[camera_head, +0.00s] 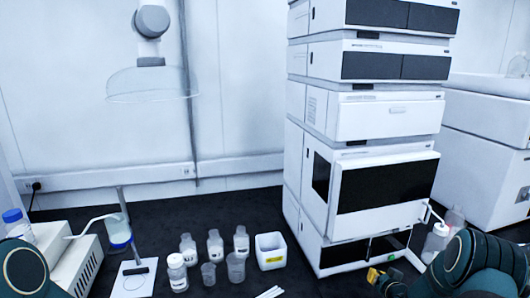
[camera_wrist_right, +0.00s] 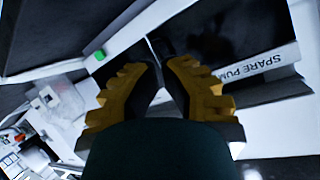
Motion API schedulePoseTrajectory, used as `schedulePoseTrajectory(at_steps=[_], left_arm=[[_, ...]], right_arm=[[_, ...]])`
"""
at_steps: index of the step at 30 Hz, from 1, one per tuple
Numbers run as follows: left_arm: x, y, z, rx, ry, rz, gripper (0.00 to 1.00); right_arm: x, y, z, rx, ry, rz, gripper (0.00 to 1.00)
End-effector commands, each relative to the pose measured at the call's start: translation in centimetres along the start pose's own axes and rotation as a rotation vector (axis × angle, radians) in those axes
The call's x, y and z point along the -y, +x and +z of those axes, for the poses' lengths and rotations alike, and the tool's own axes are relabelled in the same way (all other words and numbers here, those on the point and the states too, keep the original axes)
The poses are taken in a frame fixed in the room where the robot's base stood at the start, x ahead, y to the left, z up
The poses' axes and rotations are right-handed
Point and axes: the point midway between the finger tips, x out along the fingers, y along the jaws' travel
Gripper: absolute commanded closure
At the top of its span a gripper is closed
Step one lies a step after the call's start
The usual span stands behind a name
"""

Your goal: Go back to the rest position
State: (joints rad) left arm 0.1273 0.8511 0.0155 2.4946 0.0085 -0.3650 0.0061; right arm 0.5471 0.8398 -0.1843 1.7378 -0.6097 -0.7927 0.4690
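My right gripper (camera_head: 375,277) has yellow fingers and is low in the head view, in front of the lower right part of the tall white chromatography stack (camera_head: 388,118). In the right wrist view its two yellow fingers (camera_wrist_right: 163,68) stand a little apart, with nothing held between them. Beyond them is a dark panel with a "SPARE PUM…" label (camera_wrist_right: 250,68), partly hidden by the right finger. A green button (camera_wrist_right: 100,55) shows to the left. Only a round piece of my left arm shows at the lower left edge of the head view; the left gripper is out of view.
Several clear bottles and beakers (camera_head: 214,245) stand on the dark bench, beside a small white bin (camera_head: 271,246). A stand with a blue-bottomed vessel (camera_head: 118,235) is at left. A clear bottle (camera_head: 436,241) stands near my right arm. The bench behind the glassware is bare.

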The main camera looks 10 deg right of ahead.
Motion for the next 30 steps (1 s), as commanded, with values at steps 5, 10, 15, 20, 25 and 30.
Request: schedulePoseTrajectory(at_steps=[5, 10, 15, 20, 25, 30], left_arm=[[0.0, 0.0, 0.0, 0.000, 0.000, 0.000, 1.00], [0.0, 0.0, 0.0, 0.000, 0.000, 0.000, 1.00], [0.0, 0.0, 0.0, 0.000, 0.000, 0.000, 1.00], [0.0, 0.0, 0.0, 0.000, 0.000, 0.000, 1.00], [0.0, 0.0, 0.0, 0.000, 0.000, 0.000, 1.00], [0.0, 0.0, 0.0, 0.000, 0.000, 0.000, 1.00]], right_arm=[[8.4, -2.1, 9.4, 0.241, 0.037, -0.010, 1.00], [15.3, -7.0, 17.6, 0.486, 0.031, -0.028, 1.00], [20.7, -14.4, 24.7, 0.742, -0.014, -0.057, 1.00], [23.6, -21.4, 29.1, 0.942, -0.069, -0.082, 1.00], [24.7, -25.9, 31.1, 1.056, -0.108, -0.097, 1.00], [24.9, -26.6, 31.4, 1.076, -0.114, -0.099, 1.00]])
